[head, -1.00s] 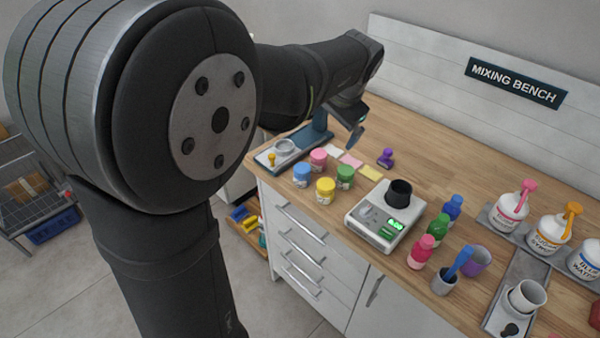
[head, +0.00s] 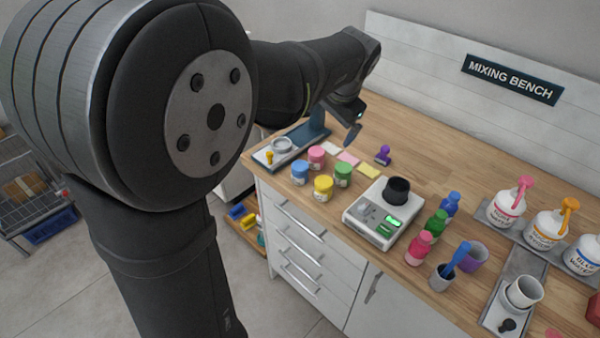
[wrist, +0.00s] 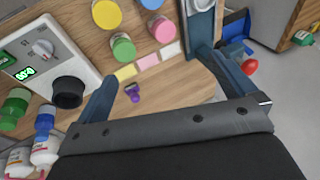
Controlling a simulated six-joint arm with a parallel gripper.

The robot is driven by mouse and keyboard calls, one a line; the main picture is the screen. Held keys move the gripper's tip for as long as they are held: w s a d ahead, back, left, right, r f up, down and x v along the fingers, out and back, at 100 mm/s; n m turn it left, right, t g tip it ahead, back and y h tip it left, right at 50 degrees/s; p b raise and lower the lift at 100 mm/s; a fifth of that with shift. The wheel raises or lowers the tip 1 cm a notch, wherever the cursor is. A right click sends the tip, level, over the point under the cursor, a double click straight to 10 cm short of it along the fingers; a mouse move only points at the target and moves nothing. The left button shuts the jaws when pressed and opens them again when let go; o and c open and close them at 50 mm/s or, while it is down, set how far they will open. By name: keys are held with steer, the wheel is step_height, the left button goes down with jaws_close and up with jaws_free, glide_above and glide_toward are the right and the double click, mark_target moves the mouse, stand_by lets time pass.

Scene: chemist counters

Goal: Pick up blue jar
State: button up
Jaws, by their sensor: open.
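The blue jar (head: 300,172) stands upright near the front left edge of the wooden counter, beside the pink jar (head: 317,156) and the yellow jar (head: 323,188). In the wrist view the blue jar (wrist: 152,3) is cut off by the top edge. My gripper (wrist: 158,67) is open and empty, its two blue-grey fingers spread wide. It hangs above the counter, behind the jars in the head view and apart from the blue jar. In the head view my arm partly hides the gripper.
The green jar (head: 343,174) stands close by. Colored cards (head: 348,158) and a purple stamp-like object (head: 383,154) lie behind. Bottles stand further right.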

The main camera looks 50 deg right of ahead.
stand_by(0.4)
steer(key=c, duration=0.7)
steer(key=n+g+y, duration=0.2)
steer(key=n+g, duration=0.1)
steer(key=g, duration=0.1)
glide_above(299, 165)
steer(key=f, duration=1.2)
steer(key=shift+s+a+f, duration=0.1)
steer(key=shift+s+a, duration=0.05)
steer(key=shift+s, duration=0.15)
steer(key=shift+w+f, duration=0.15)
steer(key=shift+f, duration=1.35)
steer(key=shift+w+f, duration=0.1)
steer(key=shift+f, duration=1.35)
